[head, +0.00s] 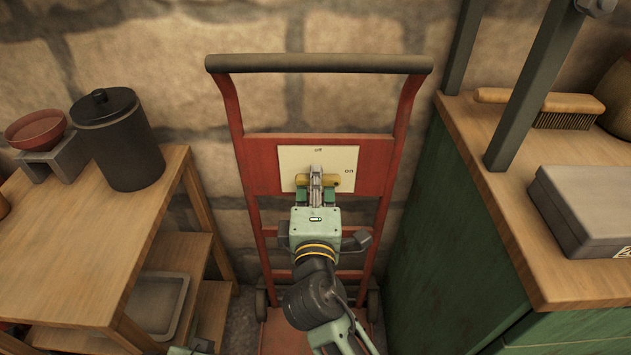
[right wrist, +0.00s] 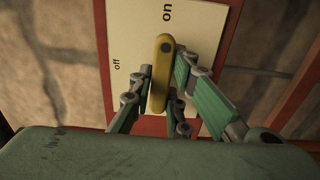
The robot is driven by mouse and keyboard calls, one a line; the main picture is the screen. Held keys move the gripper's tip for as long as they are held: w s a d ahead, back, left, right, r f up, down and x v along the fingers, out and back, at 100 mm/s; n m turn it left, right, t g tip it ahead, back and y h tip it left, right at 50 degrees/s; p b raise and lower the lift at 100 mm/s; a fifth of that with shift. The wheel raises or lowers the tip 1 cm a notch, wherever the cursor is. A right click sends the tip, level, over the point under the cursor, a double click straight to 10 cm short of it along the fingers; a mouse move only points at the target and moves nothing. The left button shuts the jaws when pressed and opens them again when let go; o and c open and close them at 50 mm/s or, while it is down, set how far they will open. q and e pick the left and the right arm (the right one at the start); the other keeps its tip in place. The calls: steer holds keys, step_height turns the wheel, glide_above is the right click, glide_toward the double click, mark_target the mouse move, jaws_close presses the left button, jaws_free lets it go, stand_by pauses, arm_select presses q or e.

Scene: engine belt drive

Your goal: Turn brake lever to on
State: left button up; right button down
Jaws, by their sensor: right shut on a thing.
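The brake lever is a yellow bar (right wrist: 160,75) on a cream plate (head: 290,158) fixed to a red hand-truck-like frame. The plate is marked "off" at its top and "on" at its right in the head view. In that view the lever (head: 333,181) lies about level, its right end just below and left of "on". In the right wrist view it points up at "on". My right gripper (head: 316,184) is shut on the lever, its fingers (right wrist: 160,100) on both sides of it. The fingers hide the lever's middle in the head view.
A wooden shelf (head: 100,245) with a dark lidded canister (head: 118,140) stands to the left. A green cabinet (head: 440,250) with a wooden top stands to the right, carrying a brush (head: 540,100) and grey case (head: 585,210). A stone wall is behind the red frame (head: 255,165).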

steer(key=shift+f, duration=0.2)
steer(key=c, duration=1.7)
jaws_free()
steer(key=shift+r, duration=0.1)
steer(key=s, duration=1.2)
